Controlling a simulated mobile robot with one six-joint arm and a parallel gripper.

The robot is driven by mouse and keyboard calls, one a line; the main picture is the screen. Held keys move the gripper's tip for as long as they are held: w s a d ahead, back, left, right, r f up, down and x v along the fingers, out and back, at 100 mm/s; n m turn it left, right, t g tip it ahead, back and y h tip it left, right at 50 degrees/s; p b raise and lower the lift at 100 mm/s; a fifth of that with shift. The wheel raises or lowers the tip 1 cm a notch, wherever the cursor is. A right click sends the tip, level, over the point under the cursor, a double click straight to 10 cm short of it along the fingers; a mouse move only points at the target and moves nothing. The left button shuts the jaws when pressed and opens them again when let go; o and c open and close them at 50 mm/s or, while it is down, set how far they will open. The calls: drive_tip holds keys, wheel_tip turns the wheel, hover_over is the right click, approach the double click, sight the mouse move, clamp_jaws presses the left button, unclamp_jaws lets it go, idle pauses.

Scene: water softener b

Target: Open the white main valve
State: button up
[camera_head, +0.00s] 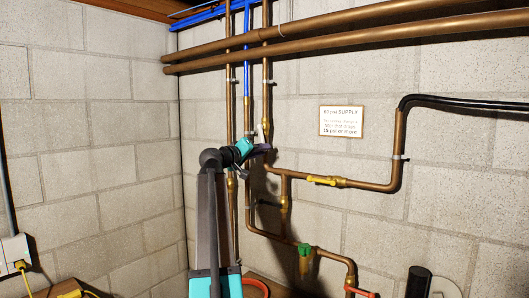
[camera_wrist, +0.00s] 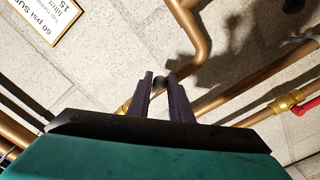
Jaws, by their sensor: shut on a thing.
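The white main valve (camera_head: 261,131) shows as a small pale piece on the vertical copper pipes, just above my gripper (camera_head: 262,149). My gripper's dark purple fingers reach in from the left at the pipes and hide most of the valve. In the wrist view my gripper (camera_wrist: 160,78) is nearly closed, with a small dark, shadowed piece between its fingertips. It appears to be the valve's handle, but its colour and turn angle cannot be made out.
A yellow-handled valve (camera_head: 322,180) sits right on a horizontal pipe. A green valve (camera_head: 305,249) and a red handle (camera_head: 360,292) are lower. Two thick copper pipes (camera_head: 340,37) cross above. A sign (camera_head: 341,121) hangs on the block wall. The left wall is mostly clear.

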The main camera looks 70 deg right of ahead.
drive_tip(key=shift+w+d, duration=0.2)
drive_tip(key=shift+w, duration=0.6)
drive_tip(key=o, duration=0.9)
drive_tip(key=shift+s, duration=0.1)
drive_tip(key=shift+b, duration=0.3)
drive_tip(key=shift+a, duration=0.1)
drive_tip(key=b+v, duration=0.3)
drive_tip(key=v, duration=1)
drive_tip(key=shift+a, duration=0.3)
